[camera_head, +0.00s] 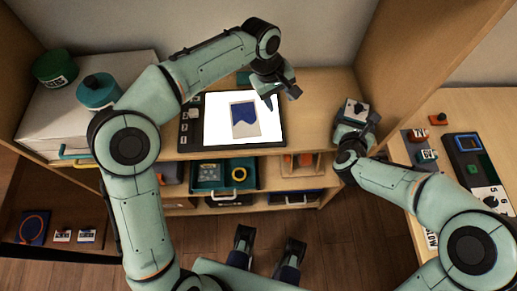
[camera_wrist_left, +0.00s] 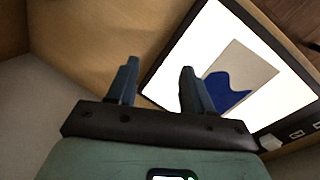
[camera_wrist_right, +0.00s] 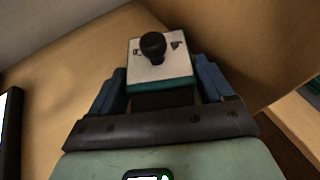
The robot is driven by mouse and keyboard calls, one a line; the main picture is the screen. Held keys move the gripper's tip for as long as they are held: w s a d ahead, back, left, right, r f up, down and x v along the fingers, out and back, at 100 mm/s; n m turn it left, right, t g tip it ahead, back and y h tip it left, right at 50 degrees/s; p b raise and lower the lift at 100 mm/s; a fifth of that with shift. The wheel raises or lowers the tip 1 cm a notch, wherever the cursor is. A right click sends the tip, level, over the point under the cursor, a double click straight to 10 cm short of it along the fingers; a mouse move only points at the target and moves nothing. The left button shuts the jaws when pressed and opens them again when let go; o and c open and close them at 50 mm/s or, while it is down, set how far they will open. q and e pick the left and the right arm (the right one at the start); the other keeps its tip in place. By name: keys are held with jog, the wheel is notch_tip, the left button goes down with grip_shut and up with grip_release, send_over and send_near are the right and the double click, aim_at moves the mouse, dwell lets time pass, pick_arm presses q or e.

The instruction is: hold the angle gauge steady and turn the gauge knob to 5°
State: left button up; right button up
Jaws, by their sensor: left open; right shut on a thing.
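A small block with a white face, teal edge and black round knob appears to be the angle gauge (camera_head: 354,107). It stands at the right end of the wooden shelf top. In the right wrist view the gauge (camera_wrist_right: 146,72) shows its knob (camera_wrist_right: 153,45) and two dark marks on its face; no angle is readable. My right gripper (camera_wrist_right: 160,88) is shut on the gauge, a finger on each side. My left gripper (camera_head: 281,97) is open and empty over the lit panel, left of and apart from the gauge. It also shows in the left wrist view (camera_wrist_left: 158,68).
The lit panel (camera_head: 215,128) carries a blue and beige picture. A white box (camera_head: 38,125) with green and teal canisters stands left. A tall wooden side wall (camera_head: 410,60) rises beside the gauge. The right table holds a numbered dial device (camera_head: 466,163). Open shelf lies between panel and gauge.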

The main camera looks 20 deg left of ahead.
pick_arm(q)
jog(key=s+n+g, duration=0.1)
jog(key=s, duration=0.1)
jog(key=s+f+n+g, duration=0.1)
jog(key=s, duration=0.1)
jog(key=s+n+g, duration=0.1)
jog(key=s+n, duration=0.1)
jog(key=shift+s+f, duration=0.4)
jog(key=s+a+n+g+y, duration=0.1)
jog(key=s+n+g, duration=0.2)
jog(key=s+n, duration=0.2)
jog(key=s, duration=0.3)
jog(key=shift+s+f+g, duration=0.15)
jog(key=shift+s+g, duration=0.25)
